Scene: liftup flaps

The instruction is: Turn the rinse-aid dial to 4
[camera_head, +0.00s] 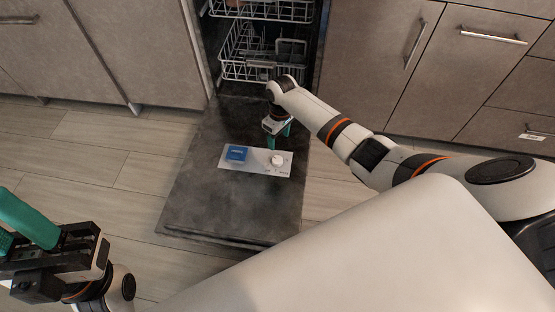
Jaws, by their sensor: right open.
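The rinse-aid dial (277,160) is a small white round knob on a pale panel (256,171). The panel lies on the inner face of the lowered dishwasher door (225,198). A blue detergent cover (236,153) sits on the panel left of the dial. My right gripper (278,143) has green fingers, is open and points down just above and behind the dial. I cannot tell whether a finger touches it. The dial's number marks are too small to read. My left gripper (25,222) is at the lower left, far from the door; its jaw opening is unclear.
Behind the door are the dishwasher racks, an upper rack (262,10) and a lower rack (245,60) holding some items. Grey cabinets (375,60) with metal handles stand on both sides. Wooden floor (95,150) is clear left of the door.

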